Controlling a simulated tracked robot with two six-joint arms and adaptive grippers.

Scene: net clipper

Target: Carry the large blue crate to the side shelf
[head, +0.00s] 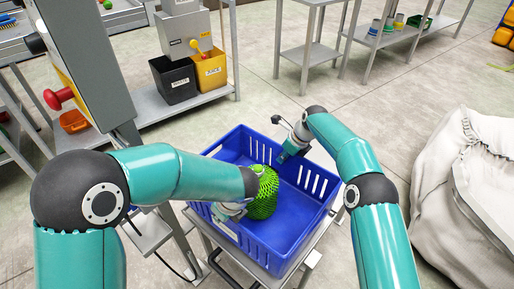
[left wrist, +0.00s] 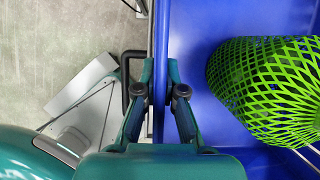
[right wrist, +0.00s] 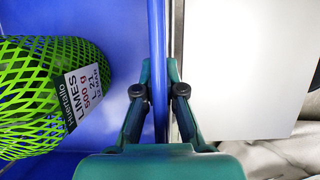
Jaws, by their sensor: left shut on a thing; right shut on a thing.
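The large blue crate (head: 292,222) rests level on a grey stand in the middle of the head view. A green net bag of limes (head: 264,196) lies inside it. My left gripper (head: 230,210) is shut on the crate's near-left wall; in the left wrist view the wall (left wrist: 160,60) runs between its fingers. My right gripper (head: 286,154) is shut on the opposite wall; the right wrist view shows that wall (right wrist: 158,40) between its fingers. The bag (right wrist: 45,90) shows a LIMES label there. My left forearm hides part of the crate's left side.
A grey stand (head: 318,262) is under the crate. A low shelf (head: 150,108) at upper left holds black and yellow bins. A grey table (head: 318,52) and a shelf with bowls (head: 405,36) stand at the back. A big white sack (head: 465,190) is at right. Floor between is clear.

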